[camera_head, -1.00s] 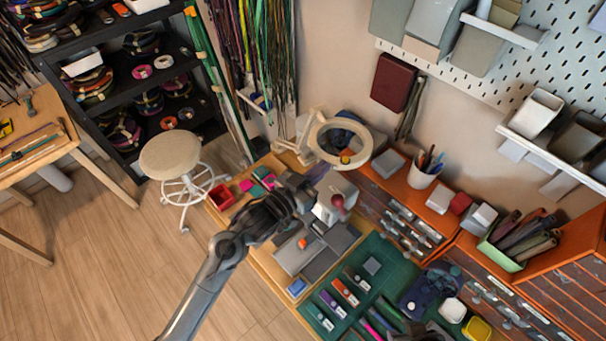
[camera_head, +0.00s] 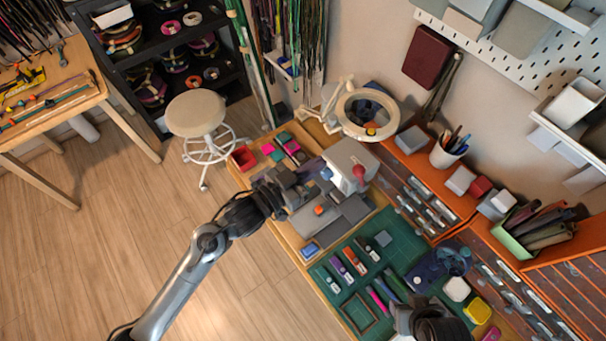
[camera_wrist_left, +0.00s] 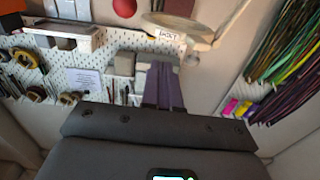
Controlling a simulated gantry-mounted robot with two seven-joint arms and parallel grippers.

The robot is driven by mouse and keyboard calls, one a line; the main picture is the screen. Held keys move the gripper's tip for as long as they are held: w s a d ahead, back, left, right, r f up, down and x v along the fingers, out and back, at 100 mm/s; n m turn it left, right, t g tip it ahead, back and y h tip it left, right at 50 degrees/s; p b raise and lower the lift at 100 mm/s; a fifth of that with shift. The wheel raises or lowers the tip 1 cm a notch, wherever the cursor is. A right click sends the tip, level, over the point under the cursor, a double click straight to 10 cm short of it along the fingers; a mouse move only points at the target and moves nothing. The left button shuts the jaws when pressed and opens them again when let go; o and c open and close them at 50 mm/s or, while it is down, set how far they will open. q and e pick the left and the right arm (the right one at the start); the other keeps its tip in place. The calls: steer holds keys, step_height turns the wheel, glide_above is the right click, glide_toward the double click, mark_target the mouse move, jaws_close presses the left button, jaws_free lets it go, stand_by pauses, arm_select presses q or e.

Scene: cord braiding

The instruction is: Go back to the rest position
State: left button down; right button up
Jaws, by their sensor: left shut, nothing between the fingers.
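My left gripper (camera_head: 312,169) is over the back left part of the workbench, beside a grey-white box with a red knob (camera_head: 350,166). In the left wrist view its two fingers (camera_wrist_left: 163,86) lie together, shut with nothing between them. A dark part of my right arm (camera_head: 432,320) shows at the bottom right edge of the head view; whether its jaws are open or shut cannot be made out.
A green cutting mat (camera_head: 345,285) with several small tools lies on the bench (camera_head: 292,248). A ring magnifier lamp (camera_head: 366,113) and pen cup (camera_head: 448,152) stand behind. A stool (camera_head: 195,113) stands left. The floor around my left arm is clear.

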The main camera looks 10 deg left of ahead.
arm_select(q)
steer(key=s+a+f+n+g+y, duration=0.2)
steer(key=s+a+f+g+y, duration=0.15)
steer(key=s+a+f, duration=0.35)
steer(key=s+a+f+n+g+y, duration=0.25)
steer(key=s+a+y, duration=0.2)
steer(key=s, duration=0.45)
steer(key=s+a+f+n+g+y, duration=0.2)
steer(key=s+a+f+g+y, duration=0.15)
steer(key=s+a+f, duration=0.35)
step_height(320, 180, up, 20)
steer(key=s+p, duration=0.2)
steer(key=p, duration=1.5)
steer(key=shift+d+f+g+p, duration=0.25)
steer(key=shift+d+g+p, duration=0.1)
steer(key=shift+d, duration=0.1)
steer(key=shift+m, duration=0.25)
